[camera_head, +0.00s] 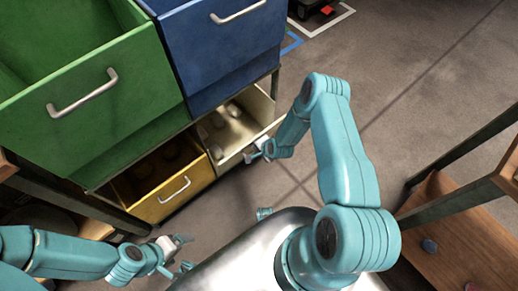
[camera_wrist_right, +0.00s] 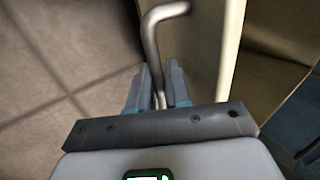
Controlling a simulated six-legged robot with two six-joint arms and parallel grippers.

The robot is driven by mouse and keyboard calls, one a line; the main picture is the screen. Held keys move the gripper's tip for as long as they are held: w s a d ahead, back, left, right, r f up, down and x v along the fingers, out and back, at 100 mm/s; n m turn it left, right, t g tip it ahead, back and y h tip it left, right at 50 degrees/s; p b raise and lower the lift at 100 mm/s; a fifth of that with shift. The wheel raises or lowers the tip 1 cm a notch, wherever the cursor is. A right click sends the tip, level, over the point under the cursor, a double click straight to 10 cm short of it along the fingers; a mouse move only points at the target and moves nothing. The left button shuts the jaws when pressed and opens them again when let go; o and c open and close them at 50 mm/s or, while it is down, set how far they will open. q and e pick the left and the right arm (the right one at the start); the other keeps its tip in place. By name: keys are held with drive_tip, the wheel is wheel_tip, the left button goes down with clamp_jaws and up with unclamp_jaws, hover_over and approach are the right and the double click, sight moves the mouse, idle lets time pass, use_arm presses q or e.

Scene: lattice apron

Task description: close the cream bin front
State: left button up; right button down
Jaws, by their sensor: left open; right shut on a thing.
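The cream bin (camera_head: 230,154) sits at the lower right of the rack, under the blue bin. It stands open, with a few pale objects inside. My right gripper (camera_head: 262,151) is at its front. In the right wrist view, the bent metal handle (camera_wrist_right: 150,40) passes between the fingers of my right gripper (camera_wrist_right: 154,90), which is shut on it. The cream front panel (camera_wrist_right: 205,50) is just to the right of the handle there. My left gripper (camera_head: 183,254) is open and empty near the bottom, apart from the bins.
A yellow bin (camera_head: 180,194) with items inside is left of the cream bin. A green bin (camera_head: 95,105) and a blue bin (camera_head: 220,50) jut out above. A wooden shelf (camera_head: 450,225) stands at the right. Bare floor (camera_head: 420,70) lies right of the rack.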

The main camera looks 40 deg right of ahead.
drive_tip(key=shift+w+r+b, duration=0.3)
drive_tip(key=shift+w+b, duration=0.1)
drive_tip(key=shift+w, duration=0.4)
drive_tip(key=shift+w+r+b, duration=0.3)
drive_tip(key=shift+w+b, duration=0.05)
drive_tip(key=shift+w, duration=0.4)
drive_tip(key=shift+w+r+b, duration=0.3)
drive_tip(key=shift+w+b, duration=0.1)
drive_tip(key=shift+w, duration=0.4)
drive_tip(key=shift+w+a+r, duration=0.1)
drive_tip(key=shift+w, duration=0.05)
drive_tip(key=shift+w+r, duration=0.1)
drive_tip(key=shift+w, duration=0.05)
drive_tip(key=c, duration=1.3)
unclamp_jaws()
drive_tip(key=shift+c, duration=0.2)
drive_tip(key=shift+r, duration=0.1)
drive_tip(key=shift+r, duration=0.25)
drive_tip(key=s+p+v, duration=0.1)
drive_tip(key=p+v, duration=0.3)
drive_tip(key=v, duration=1.1)
